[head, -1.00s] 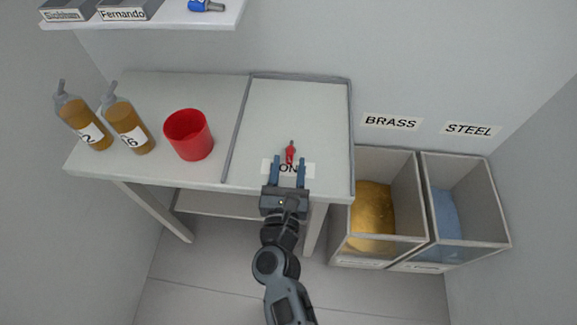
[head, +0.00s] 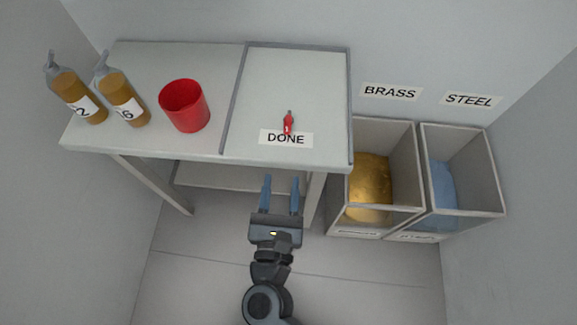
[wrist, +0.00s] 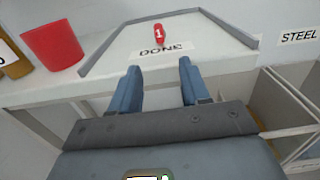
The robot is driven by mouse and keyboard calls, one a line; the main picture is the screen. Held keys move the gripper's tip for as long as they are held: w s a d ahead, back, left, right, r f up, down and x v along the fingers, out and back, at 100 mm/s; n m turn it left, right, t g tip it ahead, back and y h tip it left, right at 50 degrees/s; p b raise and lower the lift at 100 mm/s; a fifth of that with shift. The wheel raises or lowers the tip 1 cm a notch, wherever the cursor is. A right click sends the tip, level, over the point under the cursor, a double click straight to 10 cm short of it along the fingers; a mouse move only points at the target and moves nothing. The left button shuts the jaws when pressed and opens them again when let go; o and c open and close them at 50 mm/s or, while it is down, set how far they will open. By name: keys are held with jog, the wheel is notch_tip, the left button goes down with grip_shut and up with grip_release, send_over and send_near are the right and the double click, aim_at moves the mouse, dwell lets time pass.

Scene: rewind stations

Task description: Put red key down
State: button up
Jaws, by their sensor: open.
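The red key (head: 288,122) lies on the table in the bordered area (head: 310,85), at the upper edge of the DONE label (head: 286,138). In the wrist view the red key (wrist: 160,33) shows a white "1" on it. My gripper (head: 281,182) is open and empty. It is in front of the table's front edge, apart from the key. Its two blue fingers also show in the wrist view (wrist: 160,80), with the key beyond them.
A red cup (head: 185,106) and two amber bottles (head: 122,98) (head: 76,97) stand on the table's left part. Right of the table are a bin of brass-coloured material (head: 370,187) under BRASS and a bin of blue material (head: 446,184) under STEEL.

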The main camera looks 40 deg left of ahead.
jog(key=shift+s+d, duration=0.1)
jog(key=shift+s, duration=0.05)
jog(key=d+r+n+t+h, duration=0.15)
jog(key=d+n, duration=0.35)
jog(key=d, duration=0.7)
jog(key=s+d+r+n+h, duration=0.1)
jog(key=s+d+r+n, duration=0.1)
jog(key=d+n, duration=0.3)
jog(key=s+d+r+n+h, duration=0.2)
jog(key=s+d+n, duration=0.3)
jog(key=d, duration=0.3)
jog(key=s+d+r+n+h, duration=0.1)
jog(key=s+d+r+n, duration=0.3)
jog(key=d, duration=0.3)
jog(key=shift+d+n, duration=0.2)
jog(key=shift+n, duration=0.7)
jog(key=s+d+r+n+h, duration=0.1)
jog(key=s+r+n, duration=0.1)
jog(key=n, duration=0.1)
jog(key=s+d+r+n+g+h, duration=0.1)
jog(key=s+d+r+n, duration=0.1)
jog(key=n, duration=0.1)
jog(key=s+d+r+n+g+h, duration=0.1)
jog(key=s+r+n+h, duration=0.1)
jog(key=s, duration=0.1)
jog(key=shift+d+r+n, duration=0.25)
jog(key=shift+r+n, duration=0.1)
jog(key=shift+n, duration=0.05)
